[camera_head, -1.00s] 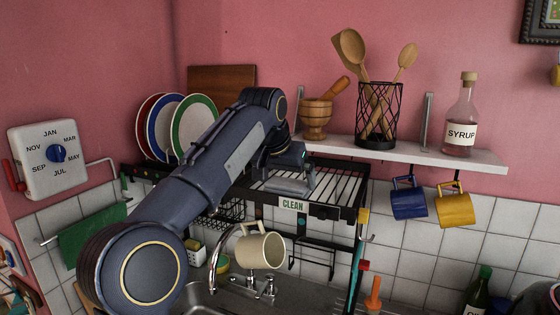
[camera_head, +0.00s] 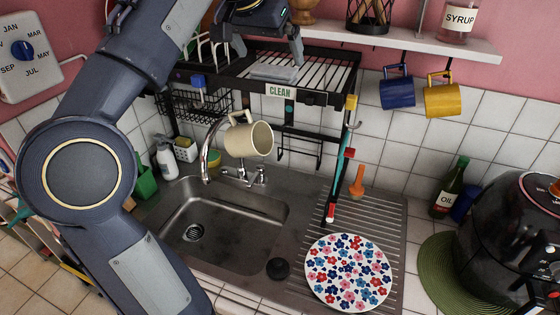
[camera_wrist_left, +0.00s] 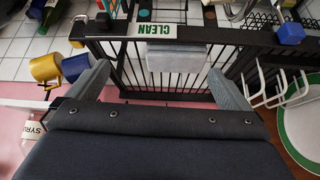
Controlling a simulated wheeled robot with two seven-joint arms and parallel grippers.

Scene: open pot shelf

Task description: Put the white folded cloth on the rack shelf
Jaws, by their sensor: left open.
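The white folded cloth (camera_head: 273,73) looks pale grey and lies flat on the wire shelf of the black rack (camera_head: 325,78), just behind the "CLEAN" label (camera_head: 280,91). In the left wrist view the cloth (camera_wrist_left: 175,57) lies against the rack bars beside the label (camera_wrist_left: 156,30). My left gripper (camera_head: 268,38) is above and behind the cloth, open and apart from it. My right gripper is not in view.
Plates stand at the rack's left end; a cream mug (camera_head: 250,139) hangs below its front. Blue (camera_head: 397,91) and yellow (camera_head: 443,98) mugs hang under the wall shelf (camera_head: 440,46). The sink (camera_head: 225,215) is below, with a flowered plate (camera_head: 347,272) to its right. The rack's right side is bare.

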